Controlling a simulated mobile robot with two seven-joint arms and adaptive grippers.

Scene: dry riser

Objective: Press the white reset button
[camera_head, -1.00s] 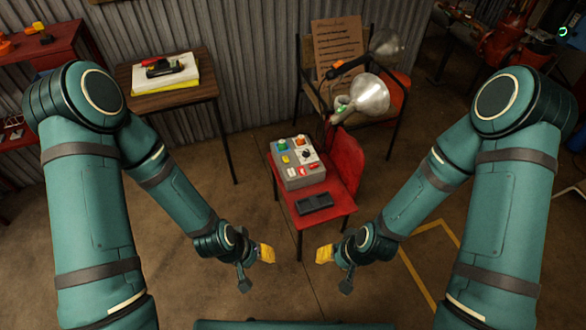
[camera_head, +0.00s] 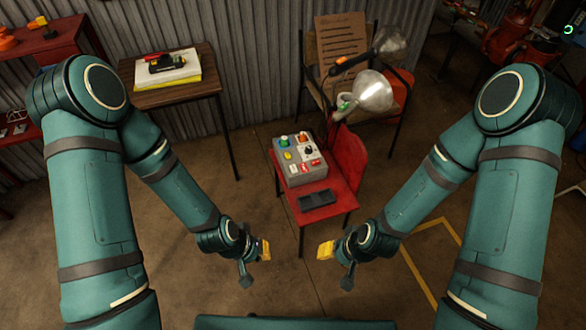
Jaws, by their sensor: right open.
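A grey control box (camera_head: 298,176) sits on a red chair (camera_head: 330,203) in the middle of the head view. Its top carries a green button (camera_head: 283,141), an orange one (camera_head: 302,139), a yellow one (camera_head: 288,155), a black knob (camera_head: 309,151) and red controls (camera_head: 304,167). A small whitish button (camera_head: 293,168) shows near its front left, too small to be sure of. My left gripper (camera_head: 264,250) and right gripper (camera_head: 326,250), with yellow fingertips, hang in front of the chair, apart from the box. The right is open and empty; the left's opening is unclear.
A dark flat object (camera_head: 317,199) lies in front of the box. A small wooden table (camera_head: 190,94) stands at the left. The floor near my grippers is clear.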

